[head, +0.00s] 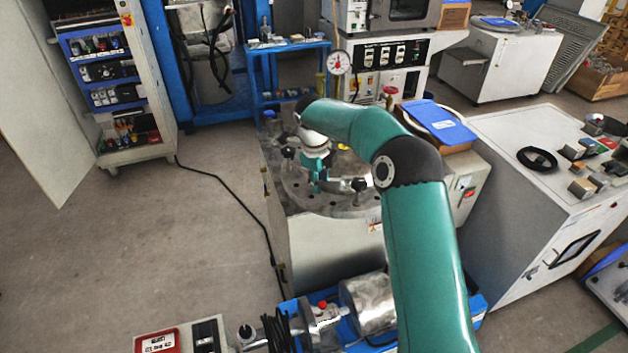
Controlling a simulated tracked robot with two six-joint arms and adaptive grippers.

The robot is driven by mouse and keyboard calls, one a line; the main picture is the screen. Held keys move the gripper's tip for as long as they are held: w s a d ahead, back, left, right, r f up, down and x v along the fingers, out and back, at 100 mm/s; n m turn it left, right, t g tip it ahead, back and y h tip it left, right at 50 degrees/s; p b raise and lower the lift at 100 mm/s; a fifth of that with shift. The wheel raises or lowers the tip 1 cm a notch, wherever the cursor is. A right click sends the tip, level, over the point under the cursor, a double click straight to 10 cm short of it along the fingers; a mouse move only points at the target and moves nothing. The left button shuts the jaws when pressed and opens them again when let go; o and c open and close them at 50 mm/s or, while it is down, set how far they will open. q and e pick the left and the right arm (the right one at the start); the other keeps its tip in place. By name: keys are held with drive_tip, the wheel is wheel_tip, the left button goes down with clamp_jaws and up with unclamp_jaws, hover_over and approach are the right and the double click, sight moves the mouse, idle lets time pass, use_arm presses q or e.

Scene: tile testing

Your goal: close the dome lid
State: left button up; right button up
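A round metal vessel top (300,196) with black-knobbed clamp bolts around its rim sits on a grey cabinet in the middle of the head view. I cannot make out a dome lid clearly; my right arm covers the back and right part of the vessel. A pressure gauge (338,62) and a red knob (390,91) stand up behind the arm. My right gripper (316,180) is over the vessel top, small and partly hidden by its own wrist. Its fingers are too unclear to tell open from shut, or touching from apart. My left gripper is out of view.
A blue folder on a box (440,123) lies just right of my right arm. A white cabinet (525,125) with small blocks and a black ring stands farther right. A blue trolley (290,45) is behind. Floor (150,240) at left is clear except for a black cable.

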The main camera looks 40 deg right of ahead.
drive_tip(key=shift+s+f, duration=0.1)
drive_tip(key=shift+s, duration=0.05)
drive_tip(key=a+r+p, duration=0.3)
drive_tip(key=r+p, duration=0.7)
drive_tip(key=r, duration=0.9)
drive_tip(key=shift+s+a+p, duration=0.2)
drive_tip(key=shift+s+p, duration=0.15)
drive_tip(key=shift+s, duration=0.1)
idle(0.9)
drive_tip(key=shift+r, duration=0.2)
idle(0.3)
wheel_tip(320, 180, up, 11)
drive_tip(key=a, duration=0.2)
drive_tip(key=shift+s+r, duration=0.2)
drive_tip(key=shift+s, duration=0.2)
